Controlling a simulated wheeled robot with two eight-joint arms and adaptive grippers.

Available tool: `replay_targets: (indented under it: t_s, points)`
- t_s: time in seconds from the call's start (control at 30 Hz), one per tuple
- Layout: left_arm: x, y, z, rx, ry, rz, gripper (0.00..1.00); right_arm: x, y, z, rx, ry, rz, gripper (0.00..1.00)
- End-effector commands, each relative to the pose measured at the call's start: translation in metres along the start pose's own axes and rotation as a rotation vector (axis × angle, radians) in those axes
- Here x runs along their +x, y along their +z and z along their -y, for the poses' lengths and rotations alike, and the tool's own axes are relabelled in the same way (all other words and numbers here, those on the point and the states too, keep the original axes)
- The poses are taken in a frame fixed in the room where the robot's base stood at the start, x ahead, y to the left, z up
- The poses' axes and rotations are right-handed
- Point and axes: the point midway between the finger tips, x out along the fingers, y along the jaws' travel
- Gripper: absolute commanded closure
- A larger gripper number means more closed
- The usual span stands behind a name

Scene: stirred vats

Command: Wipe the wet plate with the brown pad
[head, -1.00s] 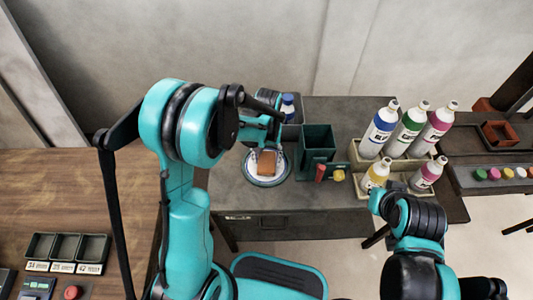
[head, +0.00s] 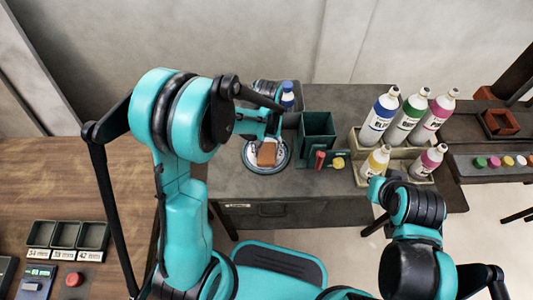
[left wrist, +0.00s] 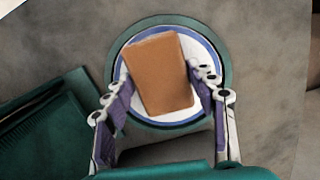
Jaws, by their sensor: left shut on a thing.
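The plate (head: 251,163) is white with a blue ring and sits on a round green base on the grey bench. It also shows in the left wrist view (left wrist: 205,50). Whether its surface is wet cannot be told. The brown pad (head: 267,154) lies over the middle of the plate, slightly turned. It also fills the middle of the left wrist view (left wrist: 158,73). My left gripper (left wrist: 163,92) is shut on the pad, with purple-lined fingers on its two sides. My right arm is at the lower right of the head view; its gripper cannot be made out.
A dark green open box (head: 318,130) stands right of the plate, with a red item (head: 320,160) and a yellow knob (head: 338,163) in front. Several bottles stand in a beige rack (head: 352,147) farther right.

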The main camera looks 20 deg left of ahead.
Motion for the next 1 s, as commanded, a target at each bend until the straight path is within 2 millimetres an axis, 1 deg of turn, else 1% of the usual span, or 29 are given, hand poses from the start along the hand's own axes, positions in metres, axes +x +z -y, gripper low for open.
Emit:
replay_targets:
  t_s: [0.1,0.37,0.73,0.83,1.0]
  points:
    - [-0.002,-0.013,0.002,-0.002,-0.001,-0.002,0.92,0.0,0.0,0.0,0.0,0.0,0.0,1.0]
    - [-0.003,-0.023,0.004,-0.002,-0.002,-0.003,0.92,0.001,0.0,0.0,0.0,0.0,0.0,1.0]
    - [-0.005,-0.056,0.009,-0.004,-0.002,-0.004,0.92,0.003,0.002,0.0,0.0,0.0,0.0,1.0]
    - [-0.005,-0.06,0.009,-0.003,-0.002,-0.004,0.92,0.003,0.002,0.0,0.0,0.0,0.0,1.0]
    - [-0.005,-0.06,0.009,-0.002,-0.002,-0.004,0.92,0.003,0.002,0.0,0.0,0.0,0.0,1.0]
